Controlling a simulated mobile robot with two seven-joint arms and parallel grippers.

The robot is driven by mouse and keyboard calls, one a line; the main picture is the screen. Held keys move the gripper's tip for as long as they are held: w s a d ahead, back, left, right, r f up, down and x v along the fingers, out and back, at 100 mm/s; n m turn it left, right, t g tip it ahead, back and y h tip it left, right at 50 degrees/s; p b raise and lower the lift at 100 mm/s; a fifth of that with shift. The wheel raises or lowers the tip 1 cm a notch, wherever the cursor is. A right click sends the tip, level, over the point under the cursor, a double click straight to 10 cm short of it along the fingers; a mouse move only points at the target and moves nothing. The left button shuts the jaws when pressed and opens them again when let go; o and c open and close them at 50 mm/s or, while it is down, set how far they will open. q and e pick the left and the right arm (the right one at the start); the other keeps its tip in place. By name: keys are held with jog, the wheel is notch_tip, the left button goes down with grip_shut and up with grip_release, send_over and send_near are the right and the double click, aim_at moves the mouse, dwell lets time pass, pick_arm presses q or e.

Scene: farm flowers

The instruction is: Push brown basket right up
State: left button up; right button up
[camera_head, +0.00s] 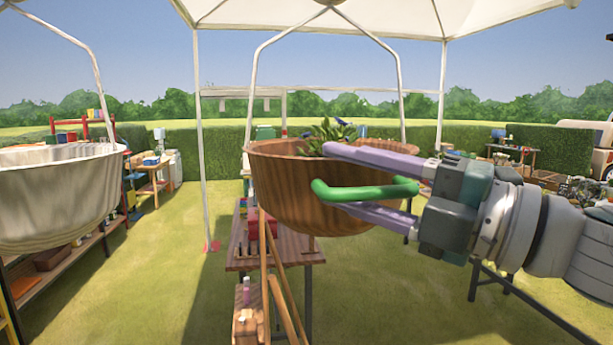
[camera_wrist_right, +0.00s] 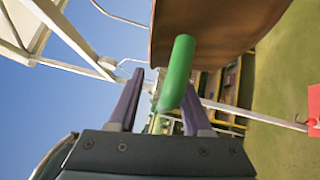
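The brown basket (camera_head: 285,190) hangs from a metal hanger at the centre of the head view, with a green leafy plant in it. Its green handle (camera_head: 365,191) sticks out from the front right side. My right gripper (camera_head: 328,178) comes in from the right with its purple fingers apart, one above and one below the handle. In the right wrist view the green handle (camera_wrist_right: 178,72) lies between the open fingers (camera_wrist_right: 163,88), and the basket (camera_wrist_right: 205,30) fills the top. I cannot tell whether a finger touches the handle or basket. My left gripper is not in view.
A whitish hanging basket (camera_head: 55,195) is at the left. A wooden table (camera_head: 275,250) with small items stands below and behind the brown basket. Shelves (camera_head: 70,255) stand at the left. Open grass (camera_head: 170,290) lies between.

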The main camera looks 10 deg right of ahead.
jog(key=shift+s+d+f+b, duration=0.2)
jog(key=shift+d+b, duration=0.1)
jog(key=b+v, duration=0.6)
jog(key=v, duration=0.2)
jog(key=shift+s, duration=0.2)
jog(key=shift+s+d+r+b, duration=0.2)
jog(key=shift+s+d+b, duration=0.1)
jog(key=shift+d, duration=0.05)
